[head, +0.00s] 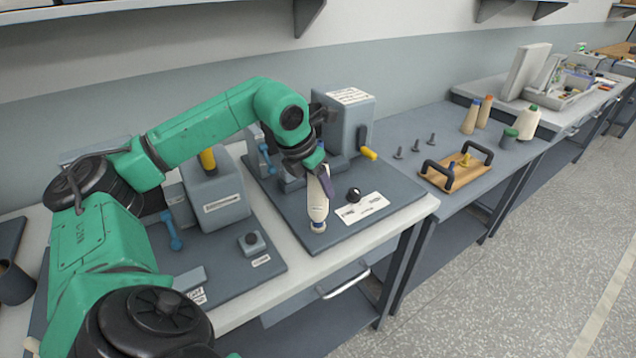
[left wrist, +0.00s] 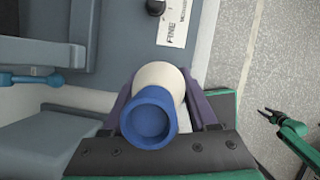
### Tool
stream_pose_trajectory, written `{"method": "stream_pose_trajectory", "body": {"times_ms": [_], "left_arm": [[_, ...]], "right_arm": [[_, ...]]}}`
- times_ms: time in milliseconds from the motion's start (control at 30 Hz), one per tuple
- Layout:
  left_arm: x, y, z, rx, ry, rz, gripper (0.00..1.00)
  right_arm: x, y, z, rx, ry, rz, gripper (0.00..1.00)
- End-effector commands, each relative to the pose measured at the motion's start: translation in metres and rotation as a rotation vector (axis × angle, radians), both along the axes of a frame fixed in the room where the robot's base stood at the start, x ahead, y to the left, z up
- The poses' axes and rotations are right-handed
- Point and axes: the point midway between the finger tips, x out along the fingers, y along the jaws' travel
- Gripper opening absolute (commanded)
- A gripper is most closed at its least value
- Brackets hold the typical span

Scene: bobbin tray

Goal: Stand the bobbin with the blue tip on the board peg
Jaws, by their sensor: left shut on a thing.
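My left gripper (head: 318,172) is shut on a cream bobbin (head: 317,200), held roughly upright over the front of the grey machine plate. In the left wrist view, the bobbin's blue tip (left wrist: 150,118) faces the camera between the fingers (left wrist: 160,115). I cannot tell whether its lower end touches the plate. The wooden board (head: 440,182) with two dark handles lies on the table to the right.
Behind the board stand tan cones, one blue-tipped (head: 471,117) and one orange-tipped (head: 485,111), and a cream cone (head: 527,123). Several dark pegs (head: 415,147) stand left of the board. A grey machine block (head: 347,120) and a black knob (head: 354,194) are close to my left gripper.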

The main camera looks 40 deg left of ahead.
Motion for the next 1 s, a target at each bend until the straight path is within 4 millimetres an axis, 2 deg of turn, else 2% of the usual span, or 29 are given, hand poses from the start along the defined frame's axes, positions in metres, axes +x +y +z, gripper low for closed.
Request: {"method": "stream_pose_trajectory", "body": {"times_ms": [33, 67, 133, 433, 567, 667, 767, 900, 1000], "left_arm": [[0.000, 0.000, -0.003, 0.000, -0.001, 0.000, 0.00], [0.000, 0.000, -0.002, 0.000, -0.001, 0.000, 0.67], [0.000, 0.000, -0.001, 0.000, -0.001, 0.000, 0.93], [0.000, 0.000, -0.001, 0.000, 0.000, 0.000, 0.94], [-0.004, 0.001, 0.009, 0.001, -0.003, 0.000, 0.94], [-0.012, 0.001, 0.029, 0.002, -0.006, 0.000, 0.94], [-0.024, 0.001, 0.059, 0.001, -0.007, 0.000, 0.94], [-0.040, 0.002, 0.101, -0.002, -0.006, -0.002, 0.94], [-0.049, 0.003, 0.122, -0.001, -0.004, 0.000, 0.94]], "right_arm": [[0.000, 0.000, -0.003, 0.001, 0.000, 0.000, 0.50], [0.000, 0.000, -0.002, 0.001, 0.000, 0.000, 0.50], [0.000, 0.001, -0.001, 0.001, 0.000, 0.000, 0.50], [0.000, 0.001, -0.001, 0.001, 0.000, 0.000, 0.50], [0.000, 0.001, -0.003, 0.001, 0.000, 0.000, 0.50], [0.000, 0.001, -0.006, 0.001, 0.000, 0.000, 0.50], [0.000, 0.001, -0.005, 0.001, 0.000, 0.000, 0.50], [-0.001, 0.001, 0.005, 0.001, 0.000, 0.000, 0.50], [-0.001, 0.001, 0.012, 0.001, 0.001, 0.000, 0.50]]}}
